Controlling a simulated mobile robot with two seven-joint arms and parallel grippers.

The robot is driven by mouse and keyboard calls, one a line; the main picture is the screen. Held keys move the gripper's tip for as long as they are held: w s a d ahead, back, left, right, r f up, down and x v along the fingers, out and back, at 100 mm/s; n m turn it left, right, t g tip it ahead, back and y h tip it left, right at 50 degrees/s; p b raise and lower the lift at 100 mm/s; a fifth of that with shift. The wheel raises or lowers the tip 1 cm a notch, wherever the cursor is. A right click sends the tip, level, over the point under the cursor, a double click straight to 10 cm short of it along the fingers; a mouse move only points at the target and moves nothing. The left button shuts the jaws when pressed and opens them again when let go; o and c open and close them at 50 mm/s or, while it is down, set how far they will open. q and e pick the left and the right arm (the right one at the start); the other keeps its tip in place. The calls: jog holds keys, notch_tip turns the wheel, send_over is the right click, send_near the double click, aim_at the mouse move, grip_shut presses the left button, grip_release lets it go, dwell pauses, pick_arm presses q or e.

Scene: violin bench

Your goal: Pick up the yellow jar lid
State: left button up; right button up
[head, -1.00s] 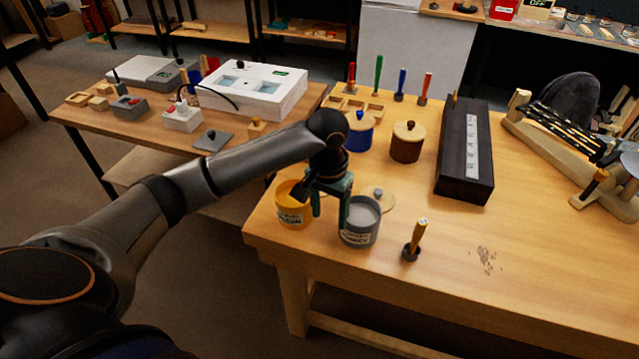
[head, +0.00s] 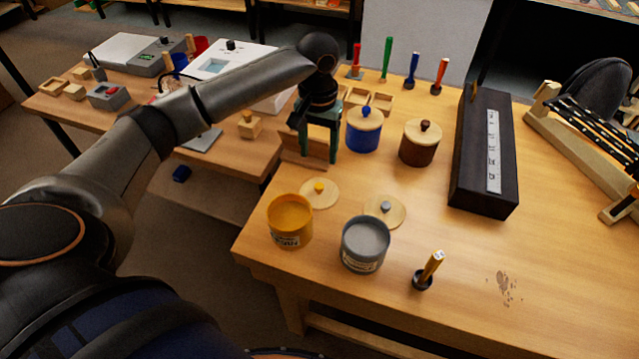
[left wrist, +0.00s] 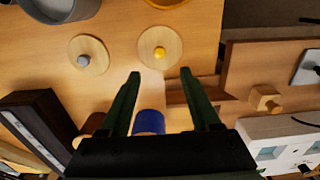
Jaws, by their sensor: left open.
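The yellow jar lid (head: 319,192) is a round, pale wooden disc with a yellow knob. It lies flat on the bench behind the open yellow jar (head: 289,220). In the left wrist view the lid (left wrist: 160,47) lies just beyond my fingertips, in line with the gap between them. My left gripper (head: 319,160) is open and empty, pointing down behind the lid and left of the blue jar (head: 362,134). It also shows in the left wrist view (left wrist: 160,75), with both green fingers apart. My right gripper is not in view.
A similar lid with a grey knob (head: 385,211) lies right of the yellow one, behind the open grey jar (head: 365,244). A brown jar (head: 419,145), a dark box (head: 484,155) and a short upright tool (head: 428,271) stand further right.

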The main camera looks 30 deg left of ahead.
pick_arm(q)
send_over(319, 186)
notch_tip(319, 186, down, 6)
jog(key=shift+s+r, duration=0.15)
jog(key=f, duration=0.5)
jog(key=shift+w+f, duration=0.2)
jog(key=shift+f, duration=0.2)
grip_shut()
